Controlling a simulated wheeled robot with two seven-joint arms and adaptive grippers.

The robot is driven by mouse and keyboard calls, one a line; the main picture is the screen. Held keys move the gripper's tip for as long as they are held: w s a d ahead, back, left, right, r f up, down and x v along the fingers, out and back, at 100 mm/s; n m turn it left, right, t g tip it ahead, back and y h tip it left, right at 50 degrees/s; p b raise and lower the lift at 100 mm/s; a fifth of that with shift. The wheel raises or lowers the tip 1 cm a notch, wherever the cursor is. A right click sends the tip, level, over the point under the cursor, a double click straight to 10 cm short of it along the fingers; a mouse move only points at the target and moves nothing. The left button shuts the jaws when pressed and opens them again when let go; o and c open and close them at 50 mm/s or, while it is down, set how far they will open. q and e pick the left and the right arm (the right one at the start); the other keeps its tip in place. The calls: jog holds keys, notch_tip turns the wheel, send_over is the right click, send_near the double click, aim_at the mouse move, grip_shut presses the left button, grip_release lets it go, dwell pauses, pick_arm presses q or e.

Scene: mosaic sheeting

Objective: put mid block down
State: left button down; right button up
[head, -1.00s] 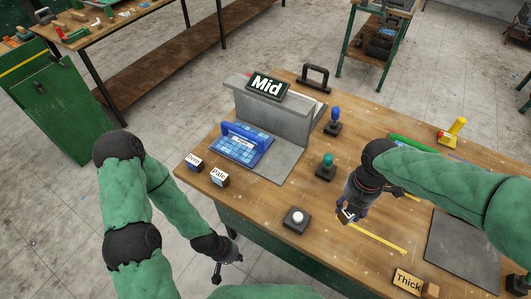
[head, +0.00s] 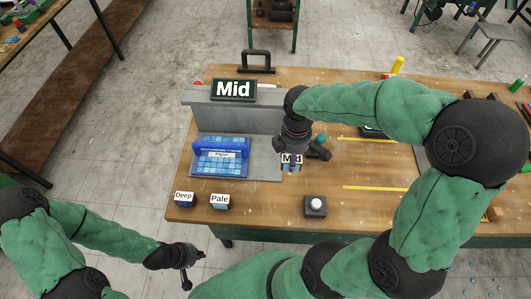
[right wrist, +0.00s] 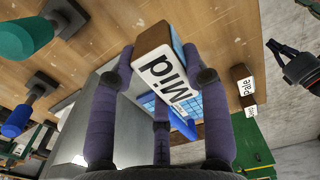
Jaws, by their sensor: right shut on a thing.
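The mid block (head: 291,160), with a white "Mid" label and a blue tiled side, is in my right gripper (head: 292,166). The gripper's fingers are shut around it, just right of the grey fixture's base plate; its height above the table is hard to judge. In the right wrist view the mid block (right wrist: 165,78) sits tilted between the purple fingers. The pale block (head: 220,201) and deep block (head: 184,199) stand side by side near the table's front left. My left gripper (head: 195,268) is empty, fingers apart, off the table's front left edge.
A grey angled fixture (head: 260,118) carries a "Mid" sign (head: 233,89) and a blue tiled sheet with a blue handle (head: 213,145). A white-topped button (head: 315,205) stands right of the pale block. Bare wood lies between them. Yellow strips (head: 375,188) mark the right side.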

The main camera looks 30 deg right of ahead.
jog(key=w+f, duration=0.2)
jog(key=w, duration=0.1)
jog(key=w+f+b, duration=0.1)
jog(key=w+f, duration=0.2)
jog(key=w, duration=0.1)
jog(key=w+f, duration=0.3)
jog(key=w, duration=0.1)
jog(key=shift+a+f+b, duration=0.15)
jog(key=shift+a+b, duration=0.05)
jog(key=shift+b, duration=0.2)
jog(key=shift+w+f, duration=0.25)
jog(key=shift+f, duration=0.15)
jog(key=shift+f+b, duration=0.45)
jog(key=shift+f, duration=1)
jog(key=shift+f, duration=0.15)
jog(key=o, duration=1.3)
jog(key=shift+c, duration=0.2)
